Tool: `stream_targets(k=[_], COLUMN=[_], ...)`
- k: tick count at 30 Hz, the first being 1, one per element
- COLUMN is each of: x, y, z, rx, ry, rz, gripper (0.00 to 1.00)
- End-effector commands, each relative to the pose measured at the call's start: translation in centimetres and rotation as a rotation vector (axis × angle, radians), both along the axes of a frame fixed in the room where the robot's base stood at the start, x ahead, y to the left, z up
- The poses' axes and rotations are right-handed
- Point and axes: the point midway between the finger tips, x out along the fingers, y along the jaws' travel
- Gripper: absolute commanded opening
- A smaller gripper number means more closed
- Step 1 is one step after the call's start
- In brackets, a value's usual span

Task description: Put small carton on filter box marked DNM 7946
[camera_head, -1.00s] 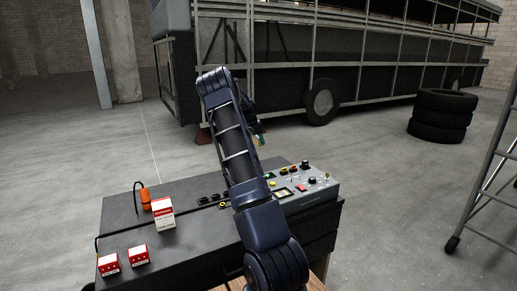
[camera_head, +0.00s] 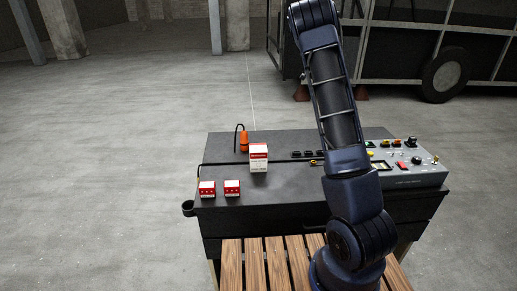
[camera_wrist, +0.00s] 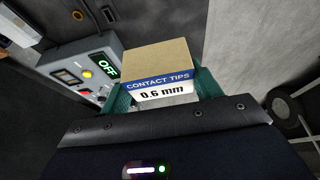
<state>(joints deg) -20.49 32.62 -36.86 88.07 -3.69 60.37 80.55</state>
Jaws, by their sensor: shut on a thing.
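My gripper (camera_wrist: 162,84) shows in the wrist view with its teal fingers shut on the sides of a small carton (camera_wrist: 157,56). The carton has a plain brown face and a blue and white label reading "CONTACT TIPS 0.6 mm". In the head view my gripper and the carton are out of sight beyond the top of the arm. A larger white and red box (camera_head: 258,160) stands on the black cart top. Two small red and white boxes (camera_head: 207,189) (camera_head: 232,188) stand nearer the front left. Their markings are too small to read, so I cannot tell which is DNM 7946.
The black cart (camera_head: 290,185) also bears an orange bottle-like thing (camera_head: 244,141), a row of small black items (camera_head: 308,154) and a grey control panel (camera_head: 410,178) at right. The panel's green "OFF" display (camera_wrist: 103,66) shows in the wrist view. Cart top between boxes is bare.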

Motion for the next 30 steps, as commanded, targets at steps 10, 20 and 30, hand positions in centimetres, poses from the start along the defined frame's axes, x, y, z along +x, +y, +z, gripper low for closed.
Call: stream_targets(k=[10,20,30], x=[-4.2,-10.5,-18.0], y=[13.4,24.3,32.6], z=[2.5,4.6,6.3], rx=[0.002,0.002,0.001], ry=[-0.001,-0.001,-0.001], rz=[-0.001,-0.003,-0.002], gripper=[0.39,0.39,0.39])
